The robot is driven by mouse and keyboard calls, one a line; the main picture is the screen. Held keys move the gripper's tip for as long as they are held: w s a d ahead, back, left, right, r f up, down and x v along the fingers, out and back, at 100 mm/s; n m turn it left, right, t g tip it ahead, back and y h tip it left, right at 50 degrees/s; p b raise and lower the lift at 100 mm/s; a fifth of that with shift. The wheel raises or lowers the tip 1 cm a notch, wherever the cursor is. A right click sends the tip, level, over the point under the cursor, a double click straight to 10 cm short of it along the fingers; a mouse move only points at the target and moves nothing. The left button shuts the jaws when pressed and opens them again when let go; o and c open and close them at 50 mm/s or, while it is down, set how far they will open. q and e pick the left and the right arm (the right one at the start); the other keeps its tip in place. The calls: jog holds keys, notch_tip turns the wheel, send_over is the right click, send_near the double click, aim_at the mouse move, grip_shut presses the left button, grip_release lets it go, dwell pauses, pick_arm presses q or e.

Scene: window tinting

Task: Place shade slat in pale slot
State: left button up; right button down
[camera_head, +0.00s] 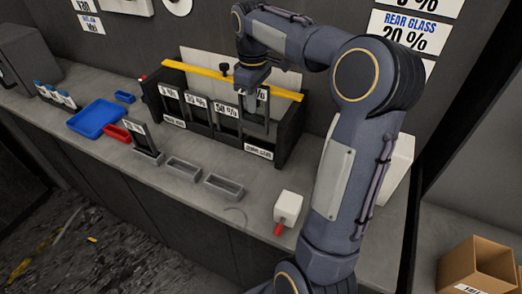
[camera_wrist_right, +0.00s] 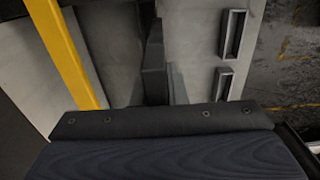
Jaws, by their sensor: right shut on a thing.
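A dark rack (camera_head: 287,143) with several labelled slots stands along the back of the bench. My right gripper (camera_head: 258,88) is over the rack's rightmost slot, shut on a shade slat (camera_head: 263,104). The slat looks grey and glassy, hangs upright and is partly hidden by the gripper and rack. Whether it is seated or just above the slot, I cannot tell. Labels at the left slots read 35 % and 50 %; the right label is partly covered. Another dark framed slat (camera_head: 145,138) stands in a small holder in front of the rack. My left gripper is out of view.
A yellow bar (camera_head: 205,72) runs along the rack's back, also in the right wrist view (camera_wrist_right: 66,50). Empty grey trays (camera_head: 223,186) lie in front. Blue (camera_head: 96,118) and red (camera_head: 114,132) trays are left. A white block with a red handle (camera_head: 288,207) sits right.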

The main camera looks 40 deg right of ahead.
aim_at(261, 127)
jog(key=shift+s+d+f, duration=0.1)
jog(key=shift+d+f, duration=0.15)
jog(key=shift+d, duration=0.3)
jog(key=shift+s+d+f, duration=0.1)
jog(key=shift+d+f, duration=0.15)
jog(key=shift+d, duration=0.3)
notch_tip(261, 127, down, 5)
jog(key=shift+w+f, duration=0.1)
jog(key=shift+f, duration=2.05)
jog(key=shift+f, duration=0.1)
jog(key=c, duration=1.5)
grip_release()
jog(key=shift+o, duration=0.2)
